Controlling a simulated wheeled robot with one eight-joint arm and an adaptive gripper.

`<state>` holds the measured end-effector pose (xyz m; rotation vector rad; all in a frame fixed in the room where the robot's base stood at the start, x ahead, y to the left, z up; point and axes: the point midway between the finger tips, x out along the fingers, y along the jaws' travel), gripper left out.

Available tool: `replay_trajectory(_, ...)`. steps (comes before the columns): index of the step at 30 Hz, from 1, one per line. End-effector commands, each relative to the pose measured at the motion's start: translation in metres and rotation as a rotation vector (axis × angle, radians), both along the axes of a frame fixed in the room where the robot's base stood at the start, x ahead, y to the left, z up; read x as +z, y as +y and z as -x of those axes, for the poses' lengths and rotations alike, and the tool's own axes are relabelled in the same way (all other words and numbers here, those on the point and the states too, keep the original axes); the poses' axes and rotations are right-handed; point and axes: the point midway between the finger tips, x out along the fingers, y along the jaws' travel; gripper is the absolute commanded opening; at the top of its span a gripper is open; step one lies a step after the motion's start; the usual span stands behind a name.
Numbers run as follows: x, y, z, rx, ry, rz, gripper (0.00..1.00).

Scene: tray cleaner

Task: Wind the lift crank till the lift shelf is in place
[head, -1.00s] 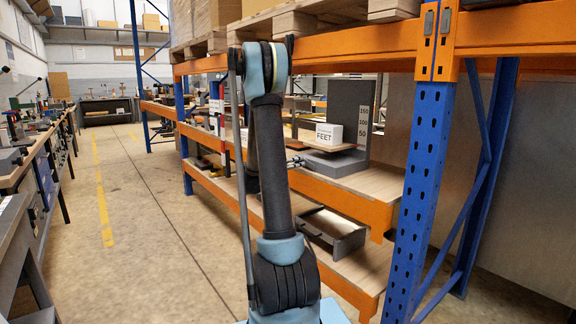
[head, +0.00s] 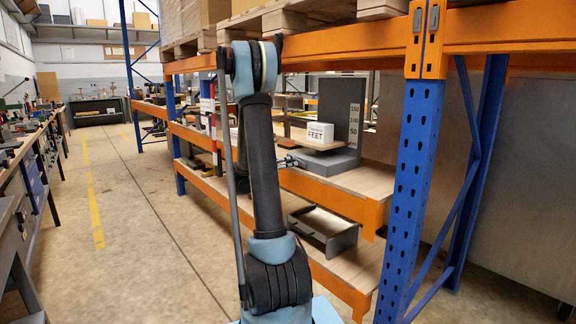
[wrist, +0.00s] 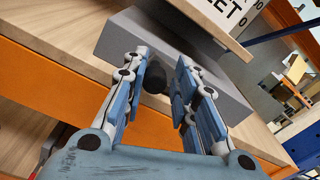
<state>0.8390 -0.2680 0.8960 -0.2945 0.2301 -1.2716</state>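The lift stands on the orange-edged rack shelf, with a grey base (head: 330,163) and a tall dark panel (head: 336,100) marked 150, 100 and 50. A dark rounded knob (wrist: 155,78), seemingly the crank handle, shows in the wrist view in front of the grey base (wrist: 135,35). My gripper (wrist: 165,68) is open, with its fingers on either side of the knob and a gap on the right. It also shows small in the head view (head: 289,161), left of the base.
An open grey metal tray (head: 323,230) sits on the lower rack shelf. A blue rack upright (head: 408,200) stands at the right. Orange beams (head: 335,190) edge the rack. The aisle floor (head: 140,220) at the left is clear.

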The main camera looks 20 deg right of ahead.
Motion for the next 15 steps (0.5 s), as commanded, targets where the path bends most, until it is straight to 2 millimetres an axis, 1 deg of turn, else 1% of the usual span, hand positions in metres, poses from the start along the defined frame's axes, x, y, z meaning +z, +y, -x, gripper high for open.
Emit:
replay_trajectory(1, -0.001, 0.025, 0.002, 0.03, 0.0, -0.001, 0.4)
replay_trajectory(4, -0.001, 0.046, 0.007, 0.036, 0.0, -0.001, 0.4)
replay_trajectory(6, -0.001, 0.056, 0.01, 0.033, 0.0, -0.002, 0.4)
replay_trajectory(15, -0.001, 0.09, 0.025, 0.023, 0.001, -0.001, 0.4)
